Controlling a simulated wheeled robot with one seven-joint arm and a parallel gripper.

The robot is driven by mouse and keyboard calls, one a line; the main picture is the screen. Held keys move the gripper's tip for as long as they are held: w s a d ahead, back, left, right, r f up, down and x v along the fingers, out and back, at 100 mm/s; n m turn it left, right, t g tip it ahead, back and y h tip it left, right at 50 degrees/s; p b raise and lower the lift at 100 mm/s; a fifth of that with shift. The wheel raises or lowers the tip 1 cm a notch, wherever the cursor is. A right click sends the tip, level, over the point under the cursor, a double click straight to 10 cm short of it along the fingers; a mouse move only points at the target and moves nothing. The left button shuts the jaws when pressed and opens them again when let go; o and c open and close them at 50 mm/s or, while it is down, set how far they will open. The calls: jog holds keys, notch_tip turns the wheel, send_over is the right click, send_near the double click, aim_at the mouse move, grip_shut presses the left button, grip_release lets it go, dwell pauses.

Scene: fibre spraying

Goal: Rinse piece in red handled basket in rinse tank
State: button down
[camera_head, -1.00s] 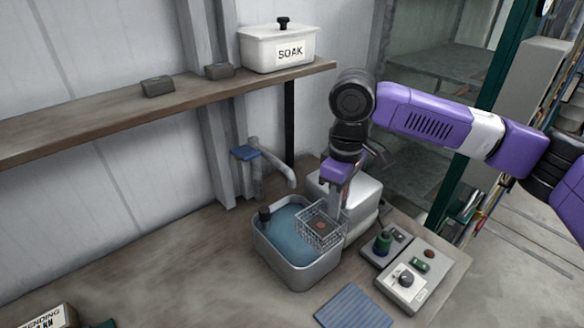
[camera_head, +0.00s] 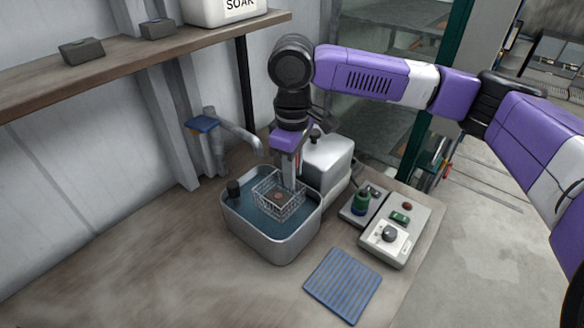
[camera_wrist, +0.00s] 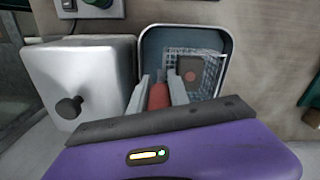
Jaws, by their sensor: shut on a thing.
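My gripper (camera_wrist: 159,92) is shut on the red handle (camera_wrist: 158,97) of the wire basket, between its two grey fingers in the wrist view. The basket (camera_head: 291,212) hangs over or in the water of the grey rinse tank (camera_head: 270,248), on the tank's right side. How deep the basket sits in the water I cannot tell. A small brownish piece (camera_wrist: 190,70) lies in the basket; it also shows in the head view (camera_head: 278,196). My gripper (camera_head: 292,176) points down above the tank in the head view.
A metal box with a black knob (camera_head: 328,160) stands right behind the tank. A tap (camera_head: 235,135) is behind it. Control boxes (camera_head: 395,232) and a blue striped mat (camera_head: 343,284) are to the right. A SOAK container (camera_head: 215,12) stands on the shelf. The table's front left is clear.

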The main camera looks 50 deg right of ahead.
aim_at(293, 191)
jog(key=shift+f+b, duration=1.85)
jog(key=shift+f, duration=2.55)
jog(key=shift+r, duration=0.1)
